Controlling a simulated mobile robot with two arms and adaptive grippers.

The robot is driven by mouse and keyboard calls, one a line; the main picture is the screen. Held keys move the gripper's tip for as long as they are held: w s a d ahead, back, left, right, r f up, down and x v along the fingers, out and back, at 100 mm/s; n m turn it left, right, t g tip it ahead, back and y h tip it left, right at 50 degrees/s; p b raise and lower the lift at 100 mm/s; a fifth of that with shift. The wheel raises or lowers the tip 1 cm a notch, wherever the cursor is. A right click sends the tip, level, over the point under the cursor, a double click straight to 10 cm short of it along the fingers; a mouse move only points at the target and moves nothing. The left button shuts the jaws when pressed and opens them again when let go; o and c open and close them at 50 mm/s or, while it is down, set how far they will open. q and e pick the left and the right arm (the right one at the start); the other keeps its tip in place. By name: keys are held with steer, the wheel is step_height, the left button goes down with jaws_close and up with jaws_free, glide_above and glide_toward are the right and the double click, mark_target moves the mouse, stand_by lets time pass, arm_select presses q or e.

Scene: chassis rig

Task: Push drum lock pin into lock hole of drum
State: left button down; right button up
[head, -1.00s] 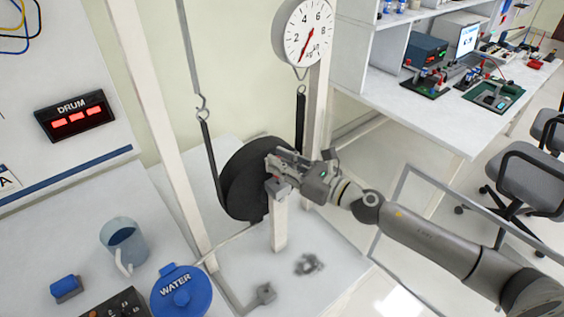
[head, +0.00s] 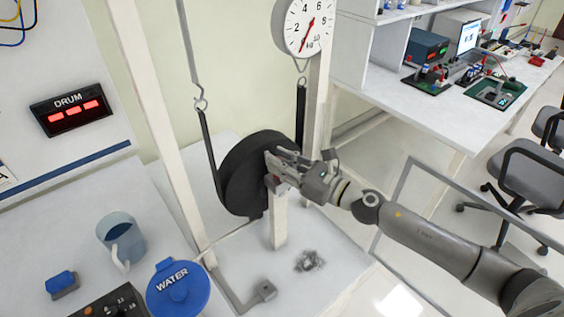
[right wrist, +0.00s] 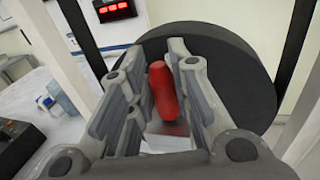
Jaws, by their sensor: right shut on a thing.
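The black drum (head: 244,180) stands upright on a white post in the middle of the head view, with a dark belt around it. My right gripper (head: 277,165) is at the drum's near face, its arm coming in from the right. In the right wrist view, the red lock pin (right wrist: 163,92) is between the two fingers of my right gripper (right wrist: 160,75), and the dark drum (right wrist: 248,85) fills the space behind. The gripper is shut on the pin. The lock hole is hidden, and I cannot tell whether the pin's tip is in it. My left gripper is not in view.
A dial scale (head: 309,26) hangs above right of the drum. Frame posts (head: 165,130) stand beside the drum. A blue water lid (head: 177,288), a cup (head: 121,238) and a blue block (head: 62,284) are at the lower left. The DRUM display (head: 71,109) is on the left panel.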

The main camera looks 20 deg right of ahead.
steer(key=shift+f+b, duration=0.3)
steer(key=shift+f, duration=0.1)
steer(key=o, duration=1)
steer(key=v, duration=1.2)
steer(key=shift+r, duration=0.1)
